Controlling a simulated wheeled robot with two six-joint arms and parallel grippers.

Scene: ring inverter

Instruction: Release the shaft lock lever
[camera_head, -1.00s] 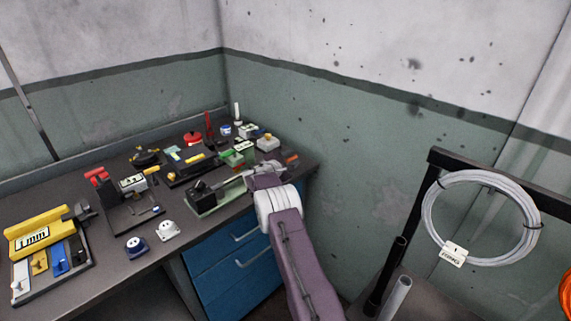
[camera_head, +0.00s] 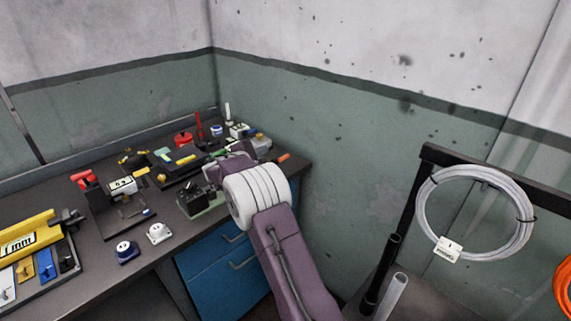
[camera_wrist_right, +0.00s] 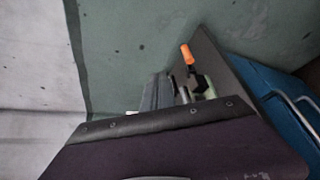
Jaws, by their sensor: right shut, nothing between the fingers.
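The lock lever seems to be the part with the orange handle (camera_wrist_right: 187,54) and black base in the right wrist view, just beyond my gripper. An orange piece (camera_head: 284,157) near the bench's right end in the head view looks like the same handle. The pale green fixture base (camera_head: 208,208) carries a black block (camera_head: 192,197) at its left; my arm hides much of the rest. My right gripper (camera_head: 232,158) is over the fixture, shut and empty. Its fingertips are largely hidden, so contact with the lever cannot be told. My left gripper is out of view.
Blue drawers (camera_head: 215,282) are below. A rack with a white cable coil (camera_head: 430,225) stands at right.

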